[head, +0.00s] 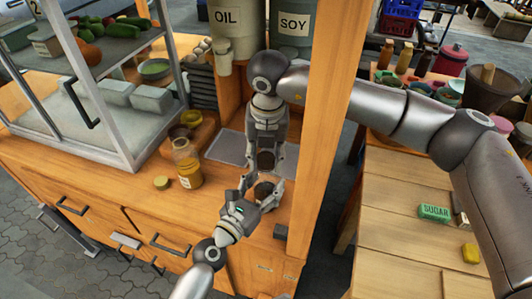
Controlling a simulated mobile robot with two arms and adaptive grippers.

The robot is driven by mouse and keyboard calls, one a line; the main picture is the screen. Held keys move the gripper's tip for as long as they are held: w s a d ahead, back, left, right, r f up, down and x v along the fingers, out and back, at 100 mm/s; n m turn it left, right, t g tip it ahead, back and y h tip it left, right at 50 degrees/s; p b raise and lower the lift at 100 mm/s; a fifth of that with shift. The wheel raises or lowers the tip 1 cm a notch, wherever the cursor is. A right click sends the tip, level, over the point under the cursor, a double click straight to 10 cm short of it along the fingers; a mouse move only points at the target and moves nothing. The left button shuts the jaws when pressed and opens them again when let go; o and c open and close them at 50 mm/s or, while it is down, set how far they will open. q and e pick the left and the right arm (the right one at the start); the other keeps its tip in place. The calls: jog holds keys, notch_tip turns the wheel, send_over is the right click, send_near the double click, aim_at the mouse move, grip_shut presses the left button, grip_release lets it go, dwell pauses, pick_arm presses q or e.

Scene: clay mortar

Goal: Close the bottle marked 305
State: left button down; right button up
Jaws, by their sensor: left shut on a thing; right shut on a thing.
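My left gripper (261,187) comes in from below and is shut on a dark brown round-topped thing (263,191) near the counter's front edge. My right gripper (266,166) reaches down from above and is shut on another dark brown piece (265,159), just above the first. The fingers hide most of both pieces, and I cannot tell whether they touch. A glass jar with yellow contents (187,166) stands upright to the left, with a small pale label. A yellow round lid (161,182) lies beside it. I cannot read 305 on anything here.
A glass display case (110,120) stands at the left. A grey mat (225,148) lies behind the grippers, below the OIL (232,45) and SOY (291,48) containers. A wooden post (330,110) rises at the right, with a slatted table (395,240) beyond it.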

jog(key=m, duration=0.5)
jog(key=shift+h, duration=0.3)
jog(key=m, duration=0.5)
jog(key=shift+a, duration=0.1)
jog(key=m, duration=0.5)
jog(key=shift+w+g+h, duration=0.1)
jog(key=shift+g+h, duration=0.3)
jog(key=m, duration=0.5)
jog(key=shift+m+g, duration=0.3)
jog(key=shift+m, duration=0.1)
jog(key=o, duration=0.7)
jog(key=shift+c, duration=0.2)
